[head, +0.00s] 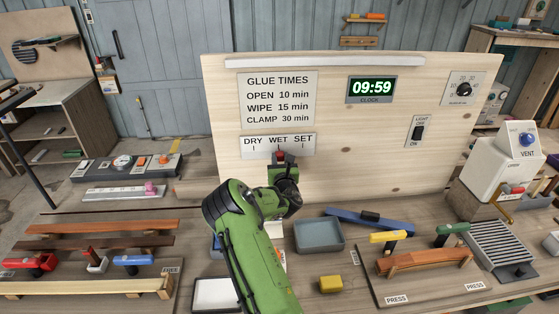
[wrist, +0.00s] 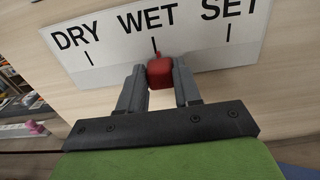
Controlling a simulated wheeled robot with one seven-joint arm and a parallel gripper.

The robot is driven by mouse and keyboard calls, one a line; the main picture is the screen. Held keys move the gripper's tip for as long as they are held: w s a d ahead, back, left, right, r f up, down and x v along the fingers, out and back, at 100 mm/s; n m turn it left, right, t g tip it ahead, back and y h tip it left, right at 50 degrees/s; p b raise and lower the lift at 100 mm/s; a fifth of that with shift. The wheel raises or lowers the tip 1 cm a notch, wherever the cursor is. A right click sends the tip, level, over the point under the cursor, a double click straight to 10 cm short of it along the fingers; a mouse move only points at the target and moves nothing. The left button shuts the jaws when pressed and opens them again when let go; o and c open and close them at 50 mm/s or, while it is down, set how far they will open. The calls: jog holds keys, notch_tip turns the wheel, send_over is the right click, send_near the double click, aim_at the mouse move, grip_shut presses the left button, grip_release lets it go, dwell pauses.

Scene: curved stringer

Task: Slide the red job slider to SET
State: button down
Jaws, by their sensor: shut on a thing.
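The red job slider (wrist: 160,73) sits under the WET mark on the white DRY-WET-SET strip (wrist: 98,62). In the head view the slider (head: 281,155) shows as a small red spot just below the word WET, and the strip (head: 262,147) is fixed to the wooden panel. My gripper (wrist: 159,82) has one finger on each side of the slider and is shut on it. In the head view my gripper (head: 283,168) reaches up to the panel from below. The SET mark is to the right of the slider, the DRY mark to the left.
The wooden panel (head: 350,160) carries a glue times sign (head: 278,98), a clock (head: 371,89) reading 09:59, a light switch (head: 418,130) and a dial (head: 463,89). The panel face right of the slider is clear.

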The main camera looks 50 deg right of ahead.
aim_at(303, 151)
jog(key=s+d+p, duration=0.1)
jog(key=s+d, duration=0.1)
jog(key=d, duration=0.1)
jog(key=s+d+p, duration=0.2)
jog(key=s+d, duration=0.1)
jog(key=shift+s+d, duration=0.25)
jog(key=c, duration=0.8)
grip_release()
jog(key=shift+s+d, duration=0.1)
jog(key=shift+o, duration=0.2)
jog(key=b+v, duration=0.5)
jog(key=v, duration=1)
jog(key=shift+s+a+b, duration=0.2)
jog(key=shift+a+b, duration=0.1)
